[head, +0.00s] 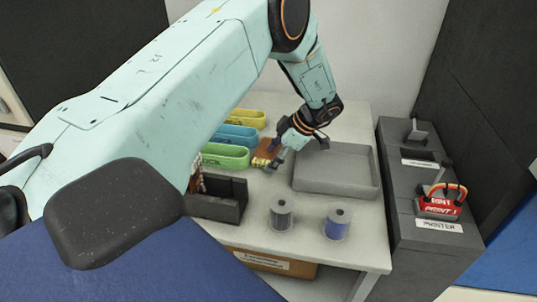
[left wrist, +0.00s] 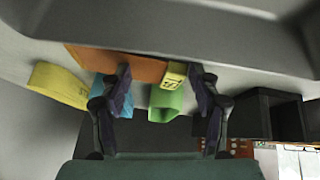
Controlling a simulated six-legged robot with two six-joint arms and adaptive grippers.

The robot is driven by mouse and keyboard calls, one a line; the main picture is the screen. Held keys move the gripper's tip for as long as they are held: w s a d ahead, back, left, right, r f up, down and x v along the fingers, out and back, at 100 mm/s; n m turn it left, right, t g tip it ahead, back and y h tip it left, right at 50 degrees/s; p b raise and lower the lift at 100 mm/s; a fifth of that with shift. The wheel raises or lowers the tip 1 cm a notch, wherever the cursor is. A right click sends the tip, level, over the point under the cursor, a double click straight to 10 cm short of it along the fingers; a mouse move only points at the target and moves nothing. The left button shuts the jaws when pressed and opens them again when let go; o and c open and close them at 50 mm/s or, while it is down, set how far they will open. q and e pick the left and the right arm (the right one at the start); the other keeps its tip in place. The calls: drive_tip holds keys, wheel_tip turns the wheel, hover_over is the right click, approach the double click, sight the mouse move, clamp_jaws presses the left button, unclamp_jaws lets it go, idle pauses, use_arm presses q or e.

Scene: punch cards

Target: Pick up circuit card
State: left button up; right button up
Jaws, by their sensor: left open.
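A flat orange-brown card-like piece with a yellow marked end (head: 262,161) lies on the white table, beside the left edge of the grey tray. In the left wrist view the orange piece (left wrist: 115,62) lies just beyond my fingers, with its yellow block between them. My left gripper (head: 272,160) is open and reaches down at this piece, partly covering it. In the left wrist view its two dark fingers (left wrist: 163,82) stand wide apart. I cannot tell whether they touch it. My right gripper is not in view.
Green (head: 222,158), blue (head: 236,135) and yellow (head: 247,117) holders stand left of the piece. The empty grey tray (head: 336,184) is right. A black holder (head: 220,203) and two spools (head: 282,212) (head: 337,223) stand in front. A red printer unit (head: 437,207) sits far right.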

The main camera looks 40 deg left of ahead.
use_arm(q)
drive_tip(key=shift+s+a+r, duration=0.2)
drive_tip(key=shift+s+a, duration=0.1)
drive_tip(key=shift+s, duration=0.3)
drive_tip(key=c, duration=0.3)
drive_tip(key=shift+c, duration=0.7)
drive_tip(key=shift+w+d+f, duration=0.15)
drive_tip(key=shift+w+d, duration=0.15)
drive_tip(key=shift+w, duration=0.05)
drive_tip(key=c, duration=0.5)
drive_tip(key=shift+s+a, duration=0.2)
drive_tip(key=shift+s, duration=0.15)
clamp_jaws()
drive_tip(key=shift+w+d, duration=0.15)
